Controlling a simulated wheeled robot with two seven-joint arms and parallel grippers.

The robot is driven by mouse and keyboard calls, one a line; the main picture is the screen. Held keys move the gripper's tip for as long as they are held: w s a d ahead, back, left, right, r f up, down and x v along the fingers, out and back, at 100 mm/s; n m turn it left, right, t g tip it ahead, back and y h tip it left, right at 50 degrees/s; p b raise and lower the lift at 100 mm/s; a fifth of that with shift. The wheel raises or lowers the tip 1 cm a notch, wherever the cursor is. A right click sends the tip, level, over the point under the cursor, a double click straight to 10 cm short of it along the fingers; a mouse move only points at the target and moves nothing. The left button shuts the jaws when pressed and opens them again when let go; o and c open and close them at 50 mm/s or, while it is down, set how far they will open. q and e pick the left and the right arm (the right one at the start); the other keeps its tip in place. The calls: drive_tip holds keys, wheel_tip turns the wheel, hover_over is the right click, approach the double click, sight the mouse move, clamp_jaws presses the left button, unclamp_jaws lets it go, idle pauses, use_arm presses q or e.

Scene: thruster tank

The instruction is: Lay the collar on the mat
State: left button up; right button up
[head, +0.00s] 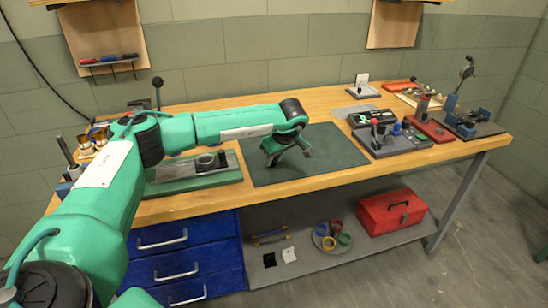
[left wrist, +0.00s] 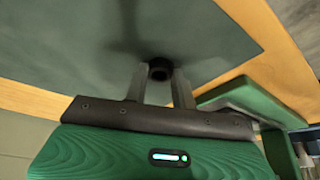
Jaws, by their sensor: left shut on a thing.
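The collar (left wrist: 160,69) is a small black ring in the left wrist view, held between the fingertips of my left gripper (left wrist: 158,82). The gripper is shut on it. In the head view my left gripper (head: 287,152) is over the dark green mat (head: 330,160), in its left half. I cannot make out the collar there, and the gap between it and the mat is hard to judge. The mat also fills the upper part of the left wrist view (left wrist: 70,45), with a shadow near the collar. My right gripper is not in view.
A green fixture (head: 190,180) with a dark round part stands left of the mat. A grey control box (head: 395,140) and a red-based device (head: 430,128) stand to its right. The mat's right and front areas are clear. A wooden bench edge runs along the front.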

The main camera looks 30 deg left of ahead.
use_arm(q)
drive_tip(key=o, duration=0.6)
drive_tip(key=shift+f, duration=0.15)
drive_tip(key=o, duration=0.4)
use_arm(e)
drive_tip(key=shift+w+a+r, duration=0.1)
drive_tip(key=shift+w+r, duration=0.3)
